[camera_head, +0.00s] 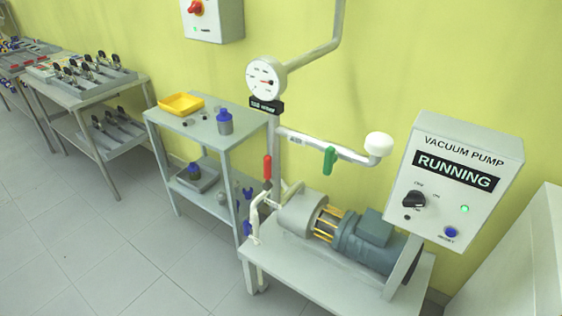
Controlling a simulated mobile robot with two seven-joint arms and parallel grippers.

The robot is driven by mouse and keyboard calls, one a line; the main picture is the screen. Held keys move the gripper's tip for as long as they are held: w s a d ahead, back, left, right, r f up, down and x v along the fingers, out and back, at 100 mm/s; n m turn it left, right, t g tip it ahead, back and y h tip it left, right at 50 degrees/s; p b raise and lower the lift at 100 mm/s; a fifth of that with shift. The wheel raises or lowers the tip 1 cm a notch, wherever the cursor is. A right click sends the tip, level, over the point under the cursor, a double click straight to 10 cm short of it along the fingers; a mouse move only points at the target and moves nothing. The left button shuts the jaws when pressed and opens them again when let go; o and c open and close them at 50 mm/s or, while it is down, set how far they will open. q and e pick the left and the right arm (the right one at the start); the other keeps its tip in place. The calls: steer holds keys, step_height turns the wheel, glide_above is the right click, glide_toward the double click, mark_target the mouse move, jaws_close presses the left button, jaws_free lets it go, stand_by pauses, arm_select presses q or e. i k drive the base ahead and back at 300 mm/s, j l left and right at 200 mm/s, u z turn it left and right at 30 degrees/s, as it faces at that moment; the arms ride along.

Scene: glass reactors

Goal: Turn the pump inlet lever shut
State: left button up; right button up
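A red lever (267,168) stands upright on the vertical white pipe, just above the bend that leads to the pump (345,232). It lies in line with that pipe. A green lever (330,160) hangs down across the side branch pipe, which ends in a white cap (379,144). No label tells which is the inlet lever, but the red one is on the pipe to the pump. The vacuum pump box (455,178) reads RUNNING, with a green lamp lit. A round gauge (266,78) sits above a small dark readout (266,107). Neither gripper shows.
The pump stands on a grey table (325,278). A shelf cart (190,142) left of it holds a yellow tray (181,104) and a blue-capped bottle (224,121). More tables (90,97) stand at the far left. The tiled floor (130,255) in front is clear.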

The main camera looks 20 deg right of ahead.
mark_target(266, 186)
steer(key=i+l, duration=0.1)
steer(key=l, duration=0.85)
steer(key=i+l, duration=0.15)
steer(key=l, duration=0.35)
